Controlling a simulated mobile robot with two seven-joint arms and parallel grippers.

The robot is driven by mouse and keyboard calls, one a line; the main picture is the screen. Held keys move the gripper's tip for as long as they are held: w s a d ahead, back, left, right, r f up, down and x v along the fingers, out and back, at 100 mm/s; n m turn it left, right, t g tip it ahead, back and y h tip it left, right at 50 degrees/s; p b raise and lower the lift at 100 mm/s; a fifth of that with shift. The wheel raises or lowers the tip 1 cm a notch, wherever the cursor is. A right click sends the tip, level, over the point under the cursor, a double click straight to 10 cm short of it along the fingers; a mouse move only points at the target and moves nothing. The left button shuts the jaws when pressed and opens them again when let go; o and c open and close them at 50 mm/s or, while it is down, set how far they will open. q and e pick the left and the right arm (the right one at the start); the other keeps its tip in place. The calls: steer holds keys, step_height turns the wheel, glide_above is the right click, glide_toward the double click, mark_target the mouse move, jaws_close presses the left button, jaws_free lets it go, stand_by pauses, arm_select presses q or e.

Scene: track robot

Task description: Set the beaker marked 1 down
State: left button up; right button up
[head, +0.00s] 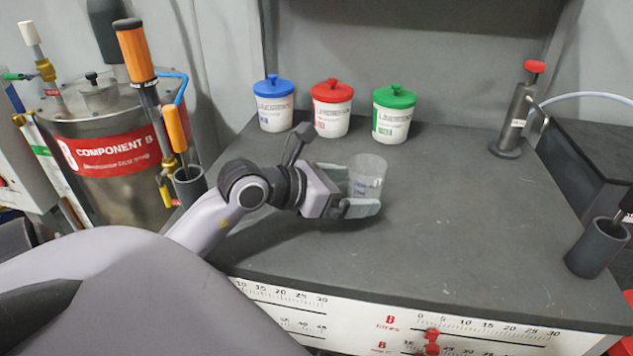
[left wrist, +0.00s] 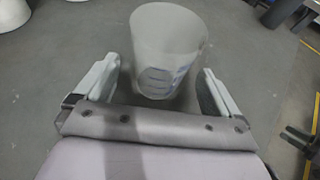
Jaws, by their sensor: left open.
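The beaker (head: 367,175) is clear, with blue markings on its side, and stands upright on the grey bench top (head: 450,240). I cannot read a number on it. My left gripper (head: 362,190) is open, with one finger on either side of the beaker. In the left wrist view the beaker (left wrist: 168,50) sits between the spread fingers of the left gripper (left wrist: 155,90), with a gap showing on both sides. My right gripper is not in view.
Blue-lidded (head: 273,104), red-lidded (head: 332,107) and green-lidded (head: 393,113) jars stand at the back. A red-topped metal cylinder (head: 517,115) stands back right, a dark cup (head: 597,247) at the right edge. A steel tank (head: 110,170) is left. The bench right of the beaker is clear.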

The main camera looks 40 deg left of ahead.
arm_select(q)
steer(key=v, duration=0.7)
steer(key=shift+v, duration=0.85)
